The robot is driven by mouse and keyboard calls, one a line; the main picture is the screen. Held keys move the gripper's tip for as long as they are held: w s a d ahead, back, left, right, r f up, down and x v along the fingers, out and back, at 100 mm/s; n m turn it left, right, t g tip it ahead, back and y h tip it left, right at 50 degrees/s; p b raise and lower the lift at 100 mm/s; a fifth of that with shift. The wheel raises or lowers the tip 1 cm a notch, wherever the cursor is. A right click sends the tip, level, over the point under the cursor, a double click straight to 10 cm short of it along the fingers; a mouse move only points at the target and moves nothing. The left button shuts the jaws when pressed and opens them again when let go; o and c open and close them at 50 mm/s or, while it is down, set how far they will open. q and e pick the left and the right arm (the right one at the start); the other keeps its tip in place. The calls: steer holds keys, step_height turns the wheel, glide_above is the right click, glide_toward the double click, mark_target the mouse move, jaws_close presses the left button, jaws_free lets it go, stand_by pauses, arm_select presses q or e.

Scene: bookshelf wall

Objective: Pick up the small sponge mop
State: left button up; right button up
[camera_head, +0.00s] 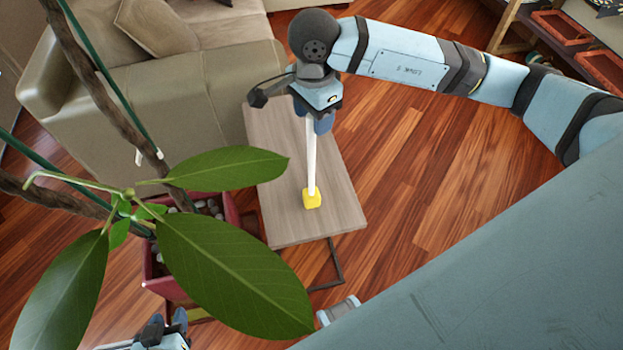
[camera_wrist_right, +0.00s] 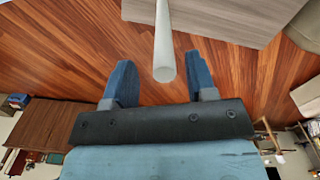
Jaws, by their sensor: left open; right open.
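The small sponge mop (camera_head: 311,170) has a white stick handle and a yellow sponge head. In the head view its yellow head is on the small wood-topped table, and the handle runs up to my right gripper (camera_head: 313,118). In the right wrist view the round end of the mop's handle (camera_wrist_right: 163,45) shows between the two blue fingers of my right gripper (camera_wrist_right: 159,62). The fingers are open, with a gap on both sides of the handle. My left gripper (camera_head: 168,325) is open and empty at the bottom left, partly cut off by the frame edge.
The small table (camera_head: 280,225) stands on the wooden floor beside a beige sofa (camera_head: 150,100). A plant with large leaves (camera_head: 230,265) in a red pot (camera_head: 235,220) is between my left gripper and the table. Shelves (camera_head: 510,25) stand at the top right. Floor right of the table is clear.

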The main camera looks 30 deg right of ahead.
mark_target(312, 127)
step_height(312, 127, down, 4)
steer(key=shift+w+r, duration=0.15)
jaws_close()
steer(key=shift+r, duration=0.1)
